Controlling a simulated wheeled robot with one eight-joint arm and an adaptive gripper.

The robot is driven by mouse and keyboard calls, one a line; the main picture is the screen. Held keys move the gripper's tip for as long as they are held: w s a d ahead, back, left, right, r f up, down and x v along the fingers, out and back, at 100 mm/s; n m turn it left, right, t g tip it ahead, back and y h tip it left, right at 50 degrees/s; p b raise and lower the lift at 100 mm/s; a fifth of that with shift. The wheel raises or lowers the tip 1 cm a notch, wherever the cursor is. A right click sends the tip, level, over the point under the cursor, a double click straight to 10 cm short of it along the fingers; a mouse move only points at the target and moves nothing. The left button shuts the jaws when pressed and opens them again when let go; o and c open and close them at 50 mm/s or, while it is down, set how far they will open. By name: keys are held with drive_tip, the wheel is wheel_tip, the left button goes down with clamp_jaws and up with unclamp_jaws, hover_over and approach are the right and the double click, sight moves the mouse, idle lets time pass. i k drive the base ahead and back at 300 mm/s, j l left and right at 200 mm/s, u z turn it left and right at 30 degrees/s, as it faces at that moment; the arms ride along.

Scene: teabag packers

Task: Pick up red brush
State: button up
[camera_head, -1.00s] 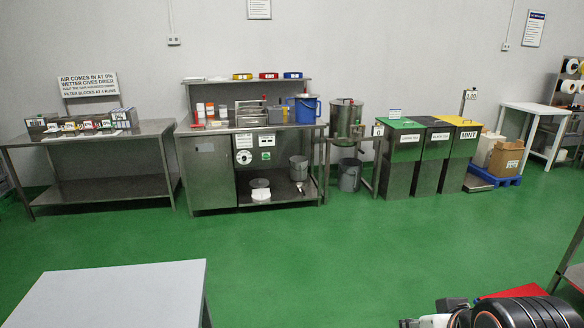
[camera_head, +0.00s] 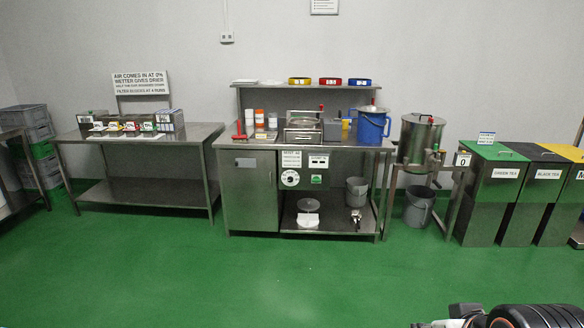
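A small red object (camera_head: 239,131), which looks like the red brush, stands at the left end of the steel bench top (camera_head: 225,143), beside white and orange-capped bottles (camera_head: 259,118). It is too small to make out its bristles or handle clearly. The bench is across the floor, well away from me. Part of my own arm shows at the lower right edge. My gripper cannot be made out in this view.
Open green floor (camera_head: 290,275) lies before the bench. A lower steel table (camera_head: 140,134) with small boxes stands to its left, grey crates (camera_head: 27,125) farther left. A steel urn (camera_head: 420,138) and labelled bins (camera_head: 493,190) stand to the right. A blue jug (camera_head: 372,125) is on the bench.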

sight(240, 139)
drive_tip(key=i+u, duration=0.15)
drive_tip(key=i, duration=0.4)
drive_tip(key=i+u, duration=0.1)
drive_tip(key=i, duration=0.4)
drive_tip(key=i+l+u, duration=0.15)
drive_tip(key=i, duration=0.35)
drive_tip(key=i+l+u, duration=0.1)
drive_tip(key=i, duration=0.45)
drive_tip(key=i+j+u, duration=0.25)
drive_tip(key=i, duration=0.5)
drive_tip(key=i+u, duration=0.25)
drive_tip(key=i, duration=0.5)
drive_tip(key=i+j+z, duration=0.3)
drive_tip(key=i+z, duration=0.15)
drive_tip(key=i, duration=0.2)
drive_tip(key=i+j+z, duration=0.45)
drive_tip(key=i+j, duration=0.1)
drive_tip(key=i, duration=0.05)
